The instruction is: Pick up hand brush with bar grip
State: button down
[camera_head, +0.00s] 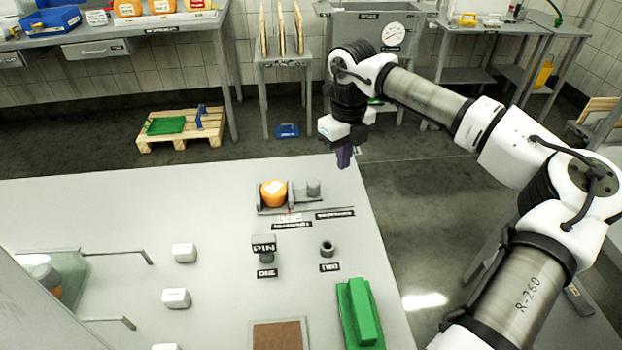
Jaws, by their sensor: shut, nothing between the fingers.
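A green hand brush with a raised bar grip along its top (361,314) lies at the near right edge of the grey table. It looks free of any contact with my arm. My gripper (345,157) is up over the table's far right corner, well beyond the brush, with its dark purple fingers pointing down. The fingers look shut, with nothing seen between them. The brush's underside is hidden.
On the table (120,215) are an orange cheese wheel (273,193) on a grey holder, a dark grey ring (327,248), a grey block (264,247), several white blocks and a brown panel (280,336). A pallet (182,128) lies on the floor behind.

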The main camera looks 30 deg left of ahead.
aim_at(362, 328)
jog(key=k+l, duration=0.2)
jog(key=k, duration=0.3)
jog(key=k+l, duration=0.2)
jog(key=k, duration=0.25)
